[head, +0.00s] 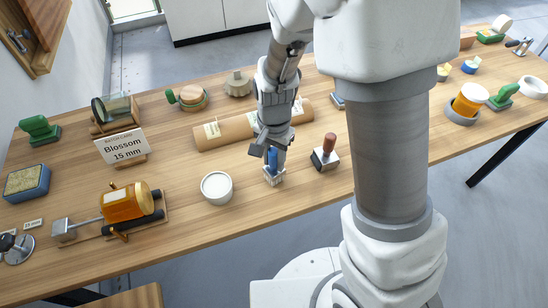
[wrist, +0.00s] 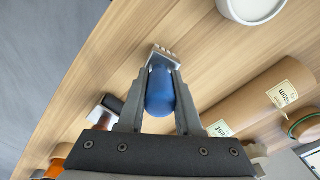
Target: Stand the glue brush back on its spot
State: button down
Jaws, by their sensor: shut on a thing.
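My gripper (head: 272,154) is shut on the blue handle of the glue brush (head: 273,164). The brush is roughly upright at the table's near-middle, with its pale, toothed lower end down; I cannot tell whether that end touches the table. In the wrist view, the fingers (wrist: 160,92) flank the blue handle (wrist: 160,92), and the pale toothed end shows beyond them. No marked spot for the brush can be made out.
A white cup (head: 216,189) stands left of the brush, and a brown-handled stamp (head: 326,153) right of it. A cardboard tube (head: 228,132) lies behind. A honey jar (head: 126,203) lies on a stand farther left. Bare wooden table (head: 240,225) lies in front.

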jog(key=shift+f, duration=0.2)
jog(key=c, duration=0.5)
grip_release()
jog(key=shift+r+p, duration=3.3)
jog(key=shift+r, duration=0.7)
